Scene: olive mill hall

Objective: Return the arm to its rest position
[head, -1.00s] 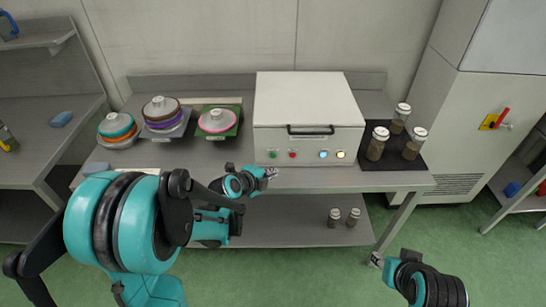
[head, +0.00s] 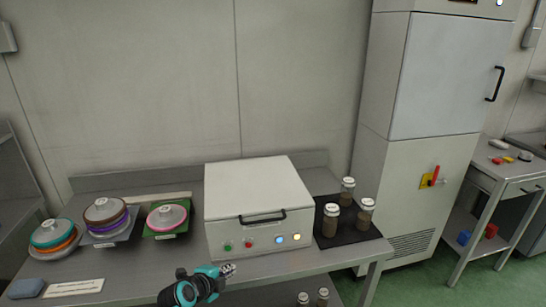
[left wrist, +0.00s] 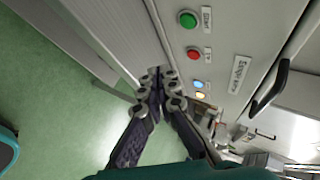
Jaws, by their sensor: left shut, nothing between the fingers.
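My left gripper (head: 228,270) is at the bottom of the head view, in front of the bench edge and just below the white machine's front panel. In the left wrist view its two dark fingers (left wrist: 157,78) are together and hold nothing. The white machine (head: 258,192) has a closed lid with a black handle, and a row of green, red, blue and yellow buttons or lights. Its front panel also shows close by in the left wrist view (left wrist: 228,28). My right gripper is in neither current view.
Three stacks of coloured discs (head: 107,212) stand left of the machine on the grey bench (head: 130,275). Three lidded jars (head: 330,220) stand on a black mat at right. A tall cabinet (head: 420,150) and a cart (head: 490,180) stand further right.

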